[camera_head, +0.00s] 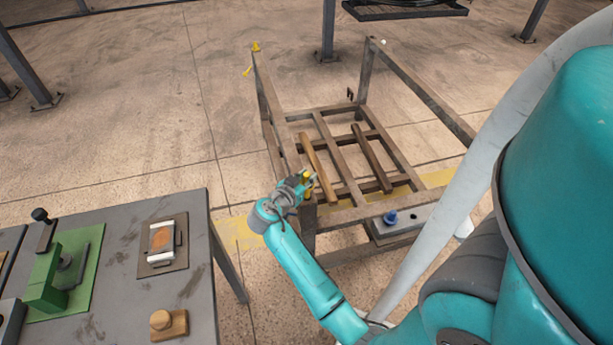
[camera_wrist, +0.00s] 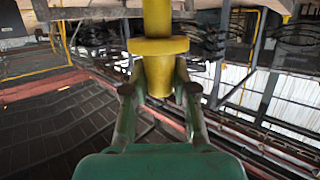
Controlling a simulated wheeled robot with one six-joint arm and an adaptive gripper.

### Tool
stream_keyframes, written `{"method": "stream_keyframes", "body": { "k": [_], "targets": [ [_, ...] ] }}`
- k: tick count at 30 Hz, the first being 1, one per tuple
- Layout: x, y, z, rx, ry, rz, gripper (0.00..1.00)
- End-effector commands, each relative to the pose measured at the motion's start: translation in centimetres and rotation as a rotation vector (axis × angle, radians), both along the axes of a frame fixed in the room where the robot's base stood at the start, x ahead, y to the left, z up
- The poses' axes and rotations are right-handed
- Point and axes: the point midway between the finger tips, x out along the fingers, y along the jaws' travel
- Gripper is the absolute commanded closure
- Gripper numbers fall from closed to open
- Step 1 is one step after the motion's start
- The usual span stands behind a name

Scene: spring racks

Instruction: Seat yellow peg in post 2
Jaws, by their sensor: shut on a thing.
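The yellow peg (camera_wrist: 158,46) is between the two green fingers of my gripper (camera_wrist: 160,95) in the wrist view, with its wide collar above the fingertips. In the head view the peg (camera_head: 306,176) shows as a small yellow patch at my gripper (camera_head: 309,184). My gripper is shut on it, over the near left corner of the brown rack (camera_head: 284,138). The near left post (camera_head: 309,228) stands just below; whether the peg touches its top is hidden. The far left post (camera_head: 262,85) has a yellow piece (camera_head: 256,47) at its top. No post number is legible.
A grey bench (camera_head: 190,280) at left holds a green fixture (camera_head: 45,280), a device on a brown mat (camera_head: 162,240) and a wooden block (camera_head: 168,324). A blue knob (camera_head: 391,217) sits on a grey box by the rack.

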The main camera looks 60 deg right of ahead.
Motion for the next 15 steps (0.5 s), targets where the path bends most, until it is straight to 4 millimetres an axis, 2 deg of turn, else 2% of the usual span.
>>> {"method": "stream_keyframes", "body": {
  "k": [15],
  "targets": [
    [0.02, -0.02, -0.95, -0.002, -0.002, -0.001, 1.00]
  ]
}}
